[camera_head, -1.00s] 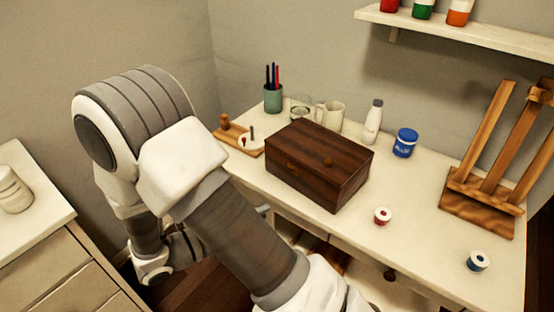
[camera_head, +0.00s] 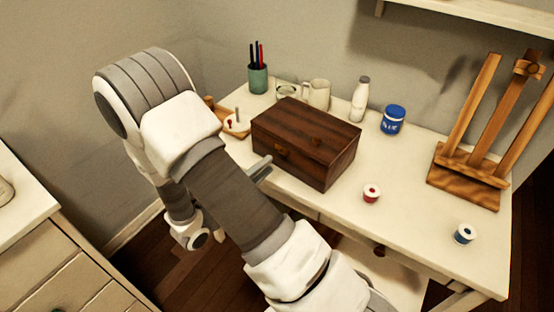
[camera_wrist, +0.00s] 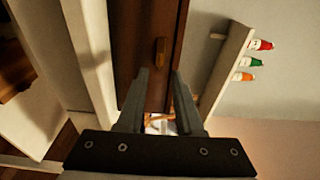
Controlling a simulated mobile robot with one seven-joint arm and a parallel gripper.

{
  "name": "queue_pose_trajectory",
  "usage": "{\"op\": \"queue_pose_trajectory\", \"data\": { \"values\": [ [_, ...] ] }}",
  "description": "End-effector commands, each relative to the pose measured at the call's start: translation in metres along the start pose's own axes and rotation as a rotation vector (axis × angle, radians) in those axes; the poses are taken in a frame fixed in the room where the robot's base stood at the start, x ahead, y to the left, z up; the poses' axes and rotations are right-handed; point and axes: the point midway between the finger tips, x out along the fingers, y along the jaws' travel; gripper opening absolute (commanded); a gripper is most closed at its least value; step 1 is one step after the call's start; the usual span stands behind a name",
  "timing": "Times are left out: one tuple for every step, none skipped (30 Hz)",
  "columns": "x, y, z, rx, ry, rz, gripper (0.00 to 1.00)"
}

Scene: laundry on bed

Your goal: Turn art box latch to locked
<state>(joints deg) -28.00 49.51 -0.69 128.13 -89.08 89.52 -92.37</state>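The art box (camera_head: 335,165) is a dark brown wooden box with its lid down, on the white desk. In the wrist view the latch (camera_wrist: 160,52) appears as a short bar lying along the picture's vertical, on the dark box face (camera_wrist: 132,45). My gripper (camera_wrist: 160,72) is open and empty, its two fingers apart and pointing toward the box, with the latch between and beyond the tips. In the head view, only part of a finger shows at the box's front left; my arm hides the rest.
A pen cup (camera_head: 258,79), pitcher (camera_head: 317,95), white bottle (camera_head: 360,99) and blue jar (camera_head: 393,119) stand behind the box. The desk's front right is mostly clear.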

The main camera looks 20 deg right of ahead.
Motion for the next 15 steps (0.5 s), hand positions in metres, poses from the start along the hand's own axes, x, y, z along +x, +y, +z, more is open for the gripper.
{"op": "queue_pose_trajectory", "data": {
  "values": [
    [0.011, 0.001, -0.001, 0.002, 0.005, -0.001, 0.35],
    [0.017, 0.001, -0.001, 0.001, 0.006, -0.002, 0.35],
    [0.023, 0.001, -0.001, 0.001, 0.004, -0.002, 0.35],
    [0.028, 0.001, -0.001, 0.001, 0.004, -0.001, 0.35],
    [0.032, 0.001, -0.001, 0.001, 0.004, -0.001, 0.35],
    [0.037, 0.001, -0.001, 0.002, 0.003, 0.000, 0.35],
    [0.041, 0.001, -0.001, 0.002, 0.003, -0.001, 0.35],
    [0.044, 0.001, -0.001, 0.002, 0.003, -0.001, 0.35],
    [0.047, 0.000, 0.000, 0.002, 0.002, -0.001, 0.35],
    [0.049, 0.000, 0.000, 0.002, 0.002, -0.001, 0.35],
    [0.050, 0.000, 0.000, 0.002, 0.002, -0.001, 0.35],
    [0.052, 0.000, 0.000, 0.001, 0.001, -0.001, 0.35],
    [0.052, 0.000, 0.000, 0.001, 0.000, -0.001, 0.35],
    [0.053, 0.000, 0.000, 0.001, 0.000, -0.001, 0.35],
    [0.053, 0.000, 0.000, 0.001, 0.000, -0.001, 0.35]
  ]
}}
